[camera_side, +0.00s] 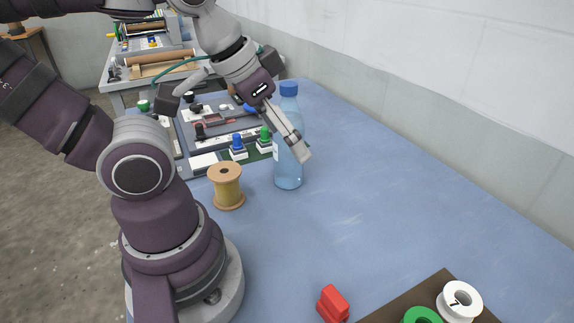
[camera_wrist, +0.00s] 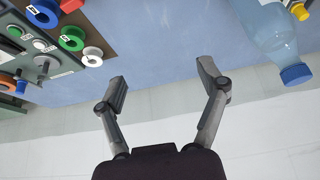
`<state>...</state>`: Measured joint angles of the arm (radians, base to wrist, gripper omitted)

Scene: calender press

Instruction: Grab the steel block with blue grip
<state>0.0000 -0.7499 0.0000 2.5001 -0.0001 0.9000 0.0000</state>
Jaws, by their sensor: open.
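In the side view, a small light block with an upright blue grip (camera_side: 237,145), which looks like the steel block, stands at the near edge of the equipment panel. A similar block with a green grip (camera_side: 265,137) is just right of it. My gripper (camera_side: 303,154) is above the blue table, to the right of the blue grip and apart from it, overlapping the bottle in the picture. In the wrist view my gripper (camera_wrist: 162,82) has its fingers spread with nothing between them. I cannot make out the blue-gripped block for certain in the wrist view.
A clear bottle (camera_side: 288,172) with a blue cap stands close to my gripper; it also shows in the wrist view (camera_wrist: 265,25). A tan spool (camera_side: 226,187) stands left of it. A red block (camera_side: 333,303) and a brown board (camera_side: 400,296) are nearer. The middle table is clear.

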